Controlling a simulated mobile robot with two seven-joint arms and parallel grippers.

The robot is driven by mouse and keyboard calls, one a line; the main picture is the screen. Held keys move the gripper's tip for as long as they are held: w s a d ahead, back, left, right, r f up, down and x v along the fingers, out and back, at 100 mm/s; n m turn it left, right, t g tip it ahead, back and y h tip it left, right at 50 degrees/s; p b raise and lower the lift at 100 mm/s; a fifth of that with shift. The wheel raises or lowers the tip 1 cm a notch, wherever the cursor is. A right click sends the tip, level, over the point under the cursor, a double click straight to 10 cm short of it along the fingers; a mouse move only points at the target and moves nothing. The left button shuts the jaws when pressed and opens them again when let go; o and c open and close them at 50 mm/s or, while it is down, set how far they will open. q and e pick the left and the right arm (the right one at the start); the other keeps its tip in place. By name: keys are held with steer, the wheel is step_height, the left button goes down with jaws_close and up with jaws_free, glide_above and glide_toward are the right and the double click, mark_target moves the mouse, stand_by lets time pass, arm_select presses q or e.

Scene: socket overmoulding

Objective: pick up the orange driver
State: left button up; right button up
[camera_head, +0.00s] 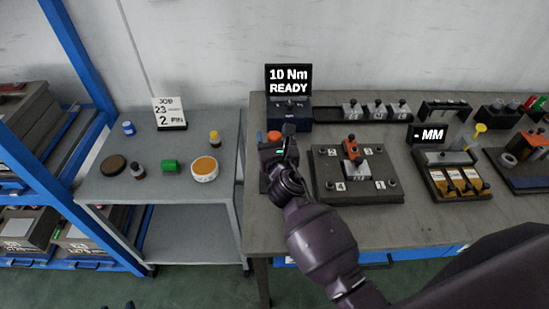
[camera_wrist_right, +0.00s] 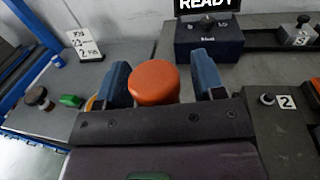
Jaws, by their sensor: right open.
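The orange driver shows as a round orange cap in the right wrist view (camera_wrist_right: 153,82), between the two blue fingers of my right gripper (camera_wrist_right: 163,80). The fingers stand apart on either side of it. In the head view the driver (camera_head: 274,136) is mostly hidden behind my right gripper (camera_head: 282,143), at the left end of the workbench. Its lower part is hidden. Contact between fingers and cap cannot be told. Only a small dark tip, perhaps my left gripper, shows at the bottom edge of the head view.
A driver controller (camera_head: 290,112) reading "10 Nm READY" stands just behind. A fixture plate (camera_head: 325,190) with an orange clamp lies close to the right of my gripper. The grey side table (camera_head: 130,205) at left holds jars, caps and a job sign (camera_head: 170,113).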

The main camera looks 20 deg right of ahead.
jaws_close()
steer(key=shift+r, duration=0.15)
stand_by(0.4)
